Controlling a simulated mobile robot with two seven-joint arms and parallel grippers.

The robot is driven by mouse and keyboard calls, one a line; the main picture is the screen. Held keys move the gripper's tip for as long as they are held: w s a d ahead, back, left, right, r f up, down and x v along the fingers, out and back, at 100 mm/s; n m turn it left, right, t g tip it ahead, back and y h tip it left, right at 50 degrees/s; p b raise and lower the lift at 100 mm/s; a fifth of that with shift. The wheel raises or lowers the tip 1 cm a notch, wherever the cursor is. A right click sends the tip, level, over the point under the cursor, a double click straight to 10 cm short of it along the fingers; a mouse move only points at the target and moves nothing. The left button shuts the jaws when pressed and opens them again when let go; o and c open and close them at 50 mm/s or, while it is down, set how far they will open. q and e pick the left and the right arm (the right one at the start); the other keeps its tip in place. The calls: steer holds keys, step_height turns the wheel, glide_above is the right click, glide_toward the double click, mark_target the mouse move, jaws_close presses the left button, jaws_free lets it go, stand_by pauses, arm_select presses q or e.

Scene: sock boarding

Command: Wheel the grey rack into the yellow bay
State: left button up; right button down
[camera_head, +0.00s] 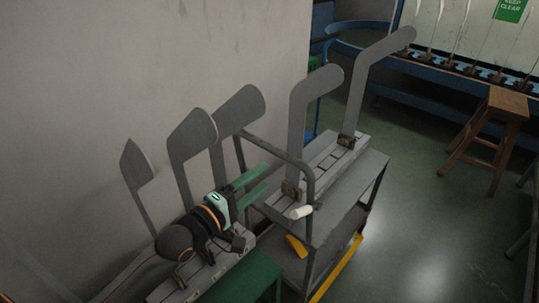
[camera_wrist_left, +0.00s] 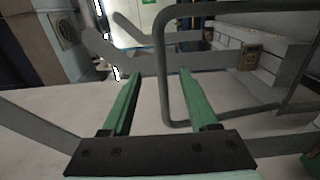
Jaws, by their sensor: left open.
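The grey rack (camera_head: 345,195) is a wheeled metal cart with a tubular push handle (camera_head: 285,151). Tall grey sock-shaped boards (camera_head: 312,100) stand on its top. Yellow floor strips (camera_head: 338,268), seemingly the bay marking, show beside and under the rack; its wheels are hidden. My left gripper (camera_head: 252,185) has green fingers, spread open beside the handle on its near left side. In the left wrist view the handle tube (camera_wrist_left: 163,70) crosses between the open fingertips (camera_wrist_left: 158,78); I cannot tell whether it touches them. My right gripper is not in view.
A plain wall (camera_head: 90,80) runs close along the left. More boards (camera_head: 190,140) stand at the left, near a green bench (camera_head: 240,280). A wooden stool (camera_head: 490,130) and a blue machine (camera_head: 440,75) stand at the back right. The floor (camera_head: 430,230) right of the rack is clear.

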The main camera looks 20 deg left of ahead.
mark_target(285, 159)
arm_select(q)
steer(key=x, duration=1.1)
jaws_close()
stand_by(1.1)
